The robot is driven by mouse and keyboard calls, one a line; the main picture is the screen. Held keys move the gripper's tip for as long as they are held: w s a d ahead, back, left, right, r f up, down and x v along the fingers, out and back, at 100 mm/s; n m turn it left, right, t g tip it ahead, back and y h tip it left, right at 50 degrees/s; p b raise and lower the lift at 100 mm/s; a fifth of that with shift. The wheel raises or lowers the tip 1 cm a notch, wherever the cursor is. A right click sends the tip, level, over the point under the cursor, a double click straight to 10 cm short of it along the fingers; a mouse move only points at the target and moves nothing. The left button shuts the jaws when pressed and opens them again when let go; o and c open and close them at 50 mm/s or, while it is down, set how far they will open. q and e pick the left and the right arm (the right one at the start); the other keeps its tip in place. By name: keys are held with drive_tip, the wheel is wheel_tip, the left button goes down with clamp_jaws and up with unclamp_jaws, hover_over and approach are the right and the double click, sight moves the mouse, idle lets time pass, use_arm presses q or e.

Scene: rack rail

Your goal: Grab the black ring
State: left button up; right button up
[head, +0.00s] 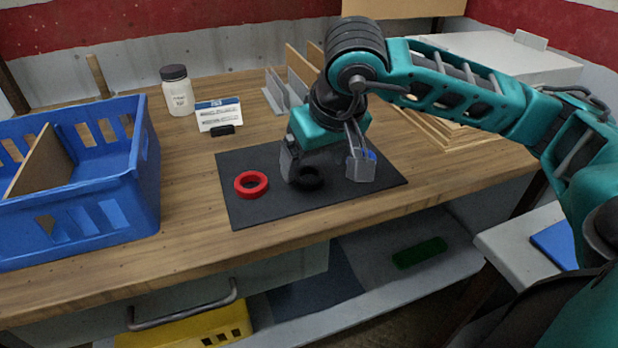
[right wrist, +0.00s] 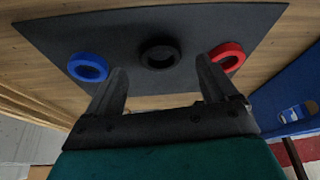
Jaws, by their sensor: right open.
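The black ring (head: 309,179) lies flat on the black mat (head: 262,213), partly behind my right gripper in the head view. It shows whole in the right wrist view (right wrist: 160,55), between and beyond the fingers. My right gripper (head: 328,177) is open and empty just above the mat, its fingers apart on either side of the black ring. The red ring (head: 251,184) lies on the mat to the left. A blue ring (right wrist: 88,67) shows in the right wrist view; in the head view it is mostly hidden behind a finger. My left gripper is not in view.
A blue crate (head: 148,180) with a divider stands at the left of the wooden table. A white jar (head: 178,92), a small card (head: 218,115) and grey racks (head: 275,88) stand behind the mat. The mat's front strip is clear.

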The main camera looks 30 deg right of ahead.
sight(310, 175)
drive_tip(key=shift+x, duration=1.55)
drive_tip(key=shift+c, duration=0.3)
drive_tip(key=c, duration=1.1)
drive_tip(key=shift+r, duration=0.2)
